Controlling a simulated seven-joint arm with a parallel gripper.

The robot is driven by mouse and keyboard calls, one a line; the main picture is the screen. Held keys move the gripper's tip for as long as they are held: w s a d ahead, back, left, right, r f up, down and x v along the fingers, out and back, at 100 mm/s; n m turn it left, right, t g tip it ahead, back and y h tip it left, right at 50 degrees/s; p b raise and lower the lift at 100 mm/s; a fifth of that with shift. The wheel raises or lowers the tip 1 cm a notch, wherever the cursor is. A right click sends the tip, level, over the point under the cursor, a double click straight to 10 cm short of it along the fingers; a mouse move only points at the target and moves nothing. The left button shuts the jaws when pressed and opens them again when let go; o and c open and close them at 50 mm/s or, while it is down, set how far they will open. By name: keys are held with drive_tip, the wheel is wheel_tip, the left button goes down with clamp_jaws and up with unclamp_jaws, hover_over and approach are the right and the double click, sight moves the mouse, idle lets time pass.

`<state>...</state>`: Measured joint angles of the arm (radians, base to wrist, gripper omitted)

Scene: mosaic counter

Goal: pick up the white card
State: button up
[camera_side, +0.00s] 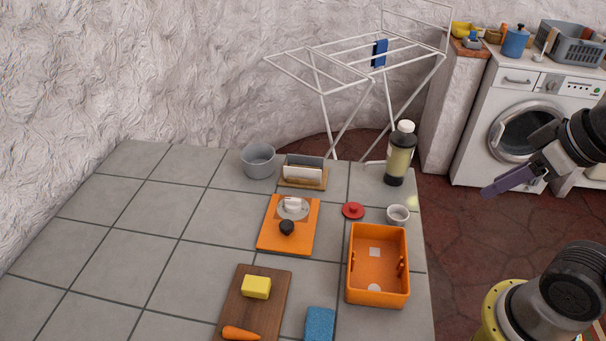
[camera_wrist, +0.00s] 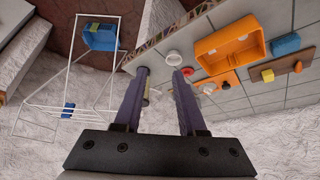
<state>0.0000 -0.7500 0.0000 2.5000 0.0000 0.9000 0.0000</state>
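An upright white card (camera_side: 302,174) stands in a small wooden holder (camera_side: 317,184) near the back edge of the tiled counter, with a grey panel behind it. I cannot make the card out in the wrist view. My gripper (camera_side: 515,183) is off the counter's right side, high and well away from the card. The wrist view shows its two purple fingers (camera_wrist: 160,72) apart with nothing between them, so it is open and empty.
An orange board (camera_side: 270,239), red lid (camera_side: 353,210), white cup (camera_side: 398,214) and orange bin (camera_side: 350,286) lie nearer. The counter's left is clear.

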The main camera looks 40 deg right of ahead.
drive_tip(key=w+r+n, duration=0.4)
drive_tip(key=w+r, duration=0.3)
drive_tip(key=r, duration=0.3)
drive_tip(key=w+a+r+n+g, duration=0.1)
drive_tip(key=w+a+r, duration=0.1)
drive_tip(key=w, duration=0.4)
drive_tip(key=w+a+r+n+g, duration=0.2)
drive_tip(key=w+a, duration=0.1)
drive_tip(key=w, duration=0.4)
drive_tip(key=n+g, duration=0.2)
drive_tip(key=g, duration=0.1)
hover_over(302, 175)
wheel_tip(302, 175, down, 21)
drive_tip(key=shift+f, duration=3.05)
